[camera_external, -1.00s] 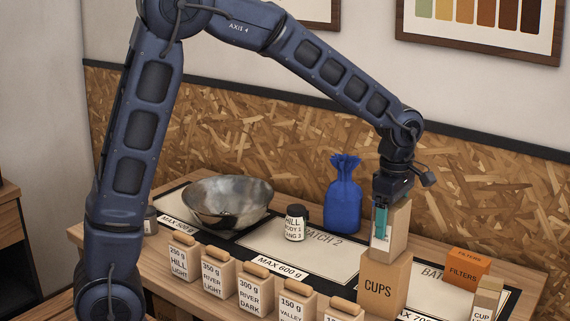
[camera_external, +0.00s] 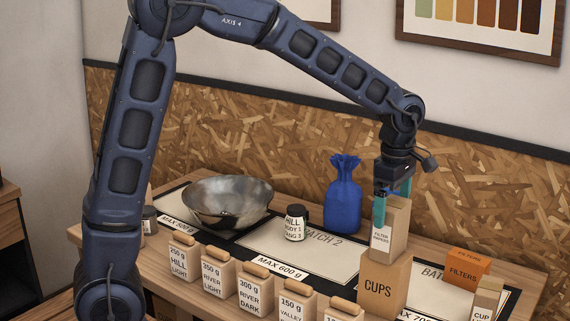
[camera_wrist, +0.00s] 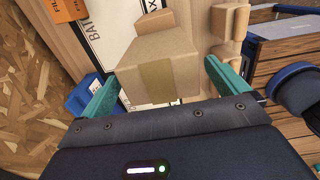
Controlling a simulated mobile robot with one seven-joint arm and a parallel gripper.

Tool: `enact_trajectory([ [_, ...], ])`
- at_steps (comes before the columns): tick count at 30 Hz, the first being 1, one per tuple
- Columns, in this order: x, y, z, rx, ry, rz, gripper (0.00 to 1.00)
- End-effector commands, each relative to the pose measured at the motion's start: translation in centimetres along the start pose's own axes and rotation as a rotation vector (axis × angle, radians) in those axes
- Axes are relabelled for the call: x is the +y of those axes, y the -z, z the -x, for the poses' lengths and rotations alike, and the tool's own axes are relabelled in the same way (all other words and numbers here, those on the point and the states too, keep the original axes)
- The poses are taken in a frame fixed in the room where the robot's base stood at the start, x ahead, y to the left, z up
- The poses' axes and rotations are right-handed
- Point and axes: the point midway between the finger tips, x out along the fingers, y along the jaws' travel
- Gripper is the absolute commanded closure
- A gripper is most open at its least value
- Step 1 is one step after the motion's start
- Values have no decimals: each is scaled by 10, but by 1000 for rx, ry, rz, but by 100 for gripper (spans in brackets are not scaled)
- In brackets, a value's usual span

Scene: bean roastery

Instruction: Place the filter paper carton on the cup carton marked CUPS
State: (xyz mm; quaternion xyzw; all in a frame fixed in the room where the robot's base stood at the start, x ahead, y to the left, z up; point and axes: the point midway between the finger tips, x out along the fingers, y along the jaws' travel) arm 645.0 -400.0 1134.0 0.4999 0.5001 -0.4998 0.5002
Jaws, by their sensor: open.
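The filter paper carton (camera_external: 398,238), tan with a white label, stands upright on top of the larger brown cup carton marked CUPS (camera_external: 378,284). My gripper (camera_external: 392,205) is open above and around the filter paper carton's upper part, one teal finger on each side. In the wrist view my gripper (camera_wrist: 165,88) also shows its two fingers wide apart. A tan carton with a tape strip lies between them there; I cannot tell from that view alone which carton it is.
An orange filters box (camera_external: 466,268) and a cup lids carton (camera_external: 487,298) stand to the right. Several labelled bean bags (camera_external: 216,270) line the front edge. A blue sack (camera_external: 343,198), a small jar (camera_external: 295,223) and a metal bowl (camera_external: 228,200) stand left.

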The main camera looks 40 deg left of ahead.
Motion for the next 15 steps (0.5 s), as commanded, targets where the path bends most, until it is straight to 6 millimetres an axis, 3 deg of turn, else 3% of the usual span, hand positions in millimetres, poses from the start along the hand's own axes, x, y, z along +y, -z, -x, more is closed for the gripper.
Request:
enact_trajectory([
  [6,1,0,45,-2,-3,0,1],
  [15,0,0,84,-1,-2,1,1],
])
